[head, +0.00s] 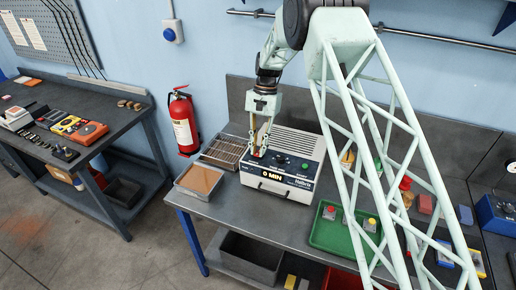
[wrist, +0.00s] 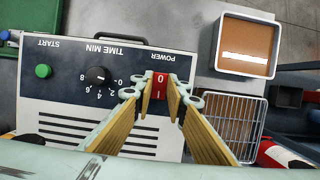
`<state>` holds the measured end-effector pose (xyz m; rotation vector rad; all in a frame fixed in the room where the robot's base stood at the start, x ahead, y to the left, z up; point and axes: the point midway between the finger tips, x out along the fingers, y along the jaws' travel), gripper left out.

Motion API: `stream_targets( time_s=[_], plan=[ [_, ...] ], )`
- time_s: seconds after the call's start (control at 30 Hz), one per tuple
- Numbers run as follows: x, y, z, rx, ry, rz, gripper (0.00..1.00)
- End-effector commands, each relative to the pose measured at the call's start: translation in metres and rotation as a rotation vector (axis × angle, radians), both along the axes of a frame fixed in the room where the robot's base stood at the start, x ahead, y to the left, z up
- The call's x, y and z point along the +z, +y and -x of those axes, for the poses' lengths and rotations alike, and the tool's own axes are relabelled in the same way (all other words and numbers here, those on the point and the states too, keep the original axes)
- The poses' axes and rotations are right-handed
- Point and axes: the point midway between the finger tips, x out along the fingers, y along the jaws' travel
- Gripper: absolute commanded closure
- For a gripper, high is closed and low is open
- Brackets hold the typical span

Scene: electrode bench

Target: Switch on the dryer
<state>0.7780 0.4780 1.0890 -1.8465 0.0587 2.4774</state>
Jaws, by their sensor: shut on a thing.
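The dryer (head: 283,194) is a light box with a dark control panel and a display reading 0 MIN. It shows upside down in the wrist view (wrist: 60,105). Its red power switch (wrist: 159,88), marked 0 and I, sits under the POWER label. The black time knob (wrist: 97,76) and green start button (wrist: 43,71) are further left in that view. My gripper (head: 258,150) points down at the panel, its fingertips (wrist: 159,92) on either side of the switch, shut on it. I cannot tell which side of the rocker is pressed in.
A tray with brown contents (head: 178,184) and a wire rack (head: 204,158) stand left of the dryer. A green tray (head: 318,234) with buttons lies to the right. A red extinguisher (head: 183,128) hangs on the wall. Bare bench (head: 240,214) lies in front of the dryer.

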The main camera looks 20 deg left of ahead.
Motion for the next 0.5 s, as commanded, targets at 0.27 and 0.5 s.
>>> stream_targets(
  time_s=[0.27, 0.5],
  plan=[
    [-0.0003, -0.0002, 0.0001, 0.0, 0.004, 0.0, 0.97],
    [-0.0001, -0.0002, -0.0001, 0.0, 0.004, 0.0, 0.73]
  ],
)
